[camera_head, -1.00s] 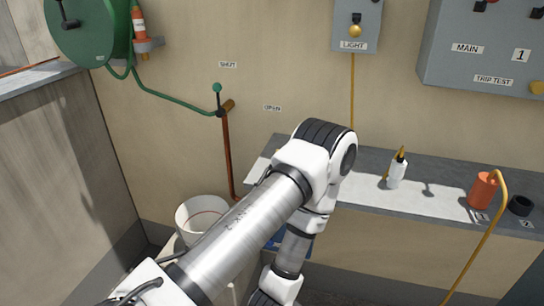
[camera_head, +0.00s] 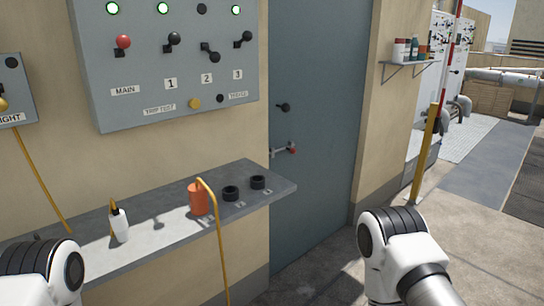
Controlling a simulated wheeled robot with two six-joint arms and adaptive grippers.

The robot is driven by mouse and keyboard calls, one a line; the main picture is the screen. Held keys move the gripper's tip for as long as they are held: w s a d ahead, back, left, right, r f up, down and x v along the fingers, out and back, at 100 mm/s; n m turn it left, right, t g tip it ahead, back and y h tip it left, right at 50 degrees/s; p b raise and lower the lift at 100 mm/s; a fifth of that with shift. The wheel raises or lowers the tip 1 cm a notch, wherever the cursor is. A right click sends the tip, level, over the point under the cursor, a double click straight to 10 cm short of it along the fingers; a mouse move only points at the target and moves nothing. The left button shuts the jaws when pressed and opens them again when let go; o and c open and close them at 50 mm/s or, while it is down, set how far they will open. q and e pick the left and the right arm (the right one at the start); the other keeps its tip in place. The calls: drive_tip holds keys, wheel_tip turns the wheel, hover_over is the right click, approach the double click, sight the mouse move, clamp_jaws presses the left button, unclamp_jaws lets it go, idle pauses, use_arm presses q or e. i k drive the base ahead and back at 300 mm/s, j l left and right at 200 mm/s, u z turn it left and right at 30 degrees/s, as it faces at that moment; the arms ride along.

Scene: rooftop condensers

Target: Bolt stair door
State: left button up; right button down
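The stair door (camera_head: 318,110) is a blue-grey panel in the middle of the head view, and it looks closed in its frame. A bolt with a red knob (camera_head: 291,150) sits low on the door's left edge, by the wall. I cannot tell whether it is shot or drawn. A dark round knob (camera_head: 284,107) is above it. One of my arms shows at the lower left and another at the lower right, both apart from the door. Neither gripper's fingers are in view.
A grey shelf (camera_head: 272,194) left of the door holds a white bottle (camera_head: 119,225), an orange can (camera_head: 198,199) and two black rings. A switch panel (camera_head: 150,90) hangs above. A yellow post (camera_head: 424,155) stands right of the door. Open floor lies in front.

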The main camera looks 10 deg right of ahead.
sight(294, 151)
drive_tip(key=i+l+u, duration=0.1)
drive_tip(key=u, duration=0.35)
drive_tip(key=i+l+u, duration=0.1)
drive_tip(key=l+u, duration=0.15)
drive_tip(key=u, duration=0.15)
drive_tip(key=i+l+u, duration=0.2)
drive_tip(key=l, duration=0.95)
drive_tip(key=i+l+u, duration=0.25)
drive_tip(key=l, duration=0.95)
drive_tip(key=l+u, duration=0.2)
drive_tip(key=l, duration=0.95)
